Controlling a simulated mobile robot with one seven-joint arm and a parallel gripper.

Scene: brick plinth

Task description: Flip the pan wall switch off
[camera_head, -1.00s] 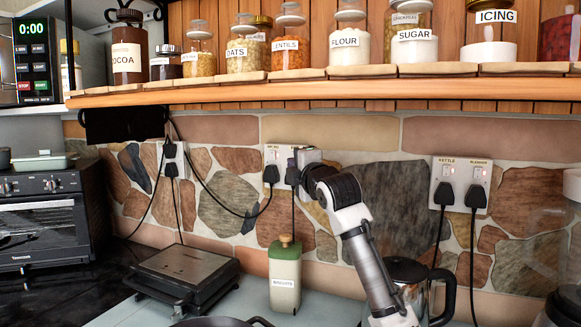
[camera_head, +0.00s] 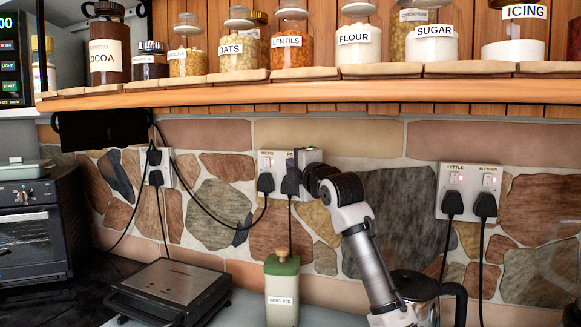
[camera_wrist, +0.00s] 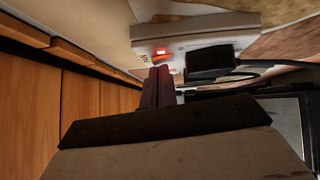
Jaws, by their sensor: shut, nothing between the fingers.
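The pan wall switch (camera_wrist: 161,53) shows in the wrist view as a small red-lit rocker on a white socket plate (camera_wrist: 195,33), beside a rotated PAN label. In the head view the plate (camera_head: 266,174) is on the stone wall below the shelf. My gripper hides the pan switch there and covers part of its label. My gripper (camera_wrist: 158,72) is shut and empty, its dark fingertips right by the switch. I cannot tell whether they touch it. It also shows at the plate's right half in the head view (camera_head: 293,162). A black plug (camera_wrist: 211,64) sits beside the switch.
The wooden shelf (camera_head: 330,92) with labelled jars runs above. Another socket plate, with kettle and blender switches (camera_head: 469,187), is to the right. A biscuits canister (camera_head: 282,290) and a flat black appliance (camera_head: 175,285) stand below. Cords hang along the wall.

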